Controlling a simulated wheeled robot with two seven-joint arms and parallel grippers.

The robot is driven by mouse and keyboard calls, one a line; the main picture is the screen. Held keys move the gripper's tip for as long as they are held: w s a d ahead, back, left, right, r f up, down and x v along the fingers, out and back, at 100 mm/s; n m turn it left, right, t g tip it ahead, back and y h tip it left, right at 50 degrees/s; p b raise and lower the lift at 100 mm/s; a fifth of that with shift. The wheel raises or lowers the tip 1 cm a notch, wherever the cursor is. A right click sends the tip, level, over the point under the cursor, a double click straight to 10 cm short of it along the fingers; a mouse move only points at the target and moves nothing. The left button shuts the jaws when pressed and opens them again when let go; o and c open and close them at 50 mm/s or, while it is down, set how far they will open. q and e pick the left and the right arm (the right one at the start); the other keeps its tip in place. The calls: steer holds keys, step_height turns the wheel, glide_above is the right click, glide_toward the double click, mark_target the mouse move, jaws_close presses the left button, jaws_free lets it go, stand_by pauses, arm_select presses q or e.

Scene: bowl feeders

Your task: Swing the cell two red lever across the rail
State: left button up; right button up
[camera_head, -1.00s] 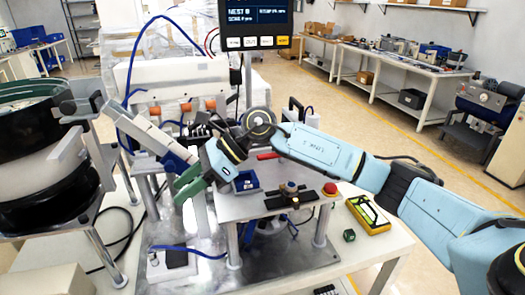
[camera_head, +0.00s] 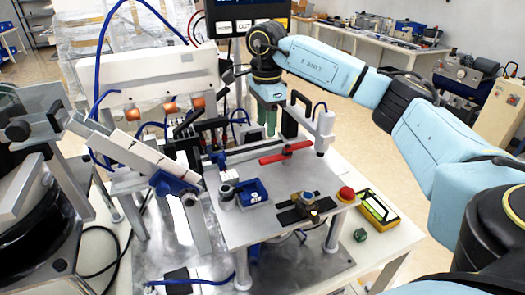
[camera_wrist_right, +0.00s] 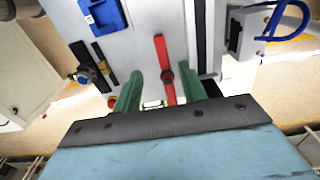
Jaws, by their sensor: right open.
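The red lever (camera_head: 286,153) lies crosswise over the raised grey plate (camera_head: 235,232), with a dark pivot at its middle. It also shows in the right wrist view (camera_wrist_right: 161,55). My right gripper (camera_head: 267,128) hangs with its green fingers pointing down, just behind the lever in the head view. In the right wrist view the gripper (camera_wrist_right: 160,73) is open and empty, with the red lever showing between its fingers. I cannot tell the height gap between the fingertips and the lever. A long thin rail (camera_head: 240,157) runs along the back of the plate. My left gripper is not in view.
A blue tray (camera_head: 252,193) and a black fixture (camera_head: 303,208) sit on the plate. A white post (camera_head: 325,128) stands right of the lever. A red button (camera_head: 346,193) and yellow meter (camera_head: 379,208) are at the right. A white chute (camera_head: 130,150) crowds the left.

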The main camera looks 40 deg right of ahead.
glide_above(266, 159)
step_height(266, 159, down, 4)
steer(key=shift+s+f, duration=0.1)
step_height(266, 159, down, 5)
steer(key=shift+f, duration=0.5)
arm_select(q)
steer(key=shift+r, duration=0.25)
arm_select(e)
jaws_close()
